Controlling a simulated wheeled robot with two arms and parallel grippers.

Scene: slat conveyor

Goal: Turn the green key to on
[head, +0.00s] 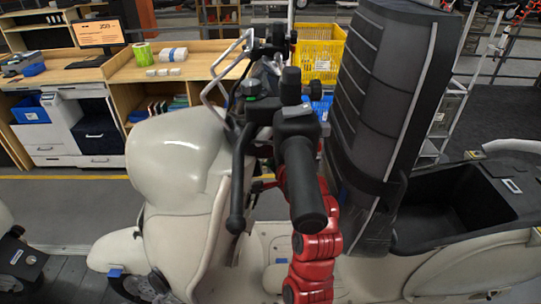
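A cream scooter (175,160) stands across the view, its black handlebar grip (302,185) pointing towards me. A tiny green spot (252,98) shows on the handlebar's dark housing; I cannot tell whether it belongs to the green key. No key is clearly visible. My red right arm (316,245) rises from the bottom behind the grip, towards the space below the handlebar. Its gripper is mostly or wholly hidden by the grip and the scooter, so its fingers and what they touch cannot be made out. My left gripper is not in view.
The handlebar's long black lever (239,180) hangs left of the grip. A tall dark padded seat (385,90) stands upright on the right, beside an open black storage bin (460,205). Behind are a yellow crate (318,52) and a wooden workbench (125,72).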

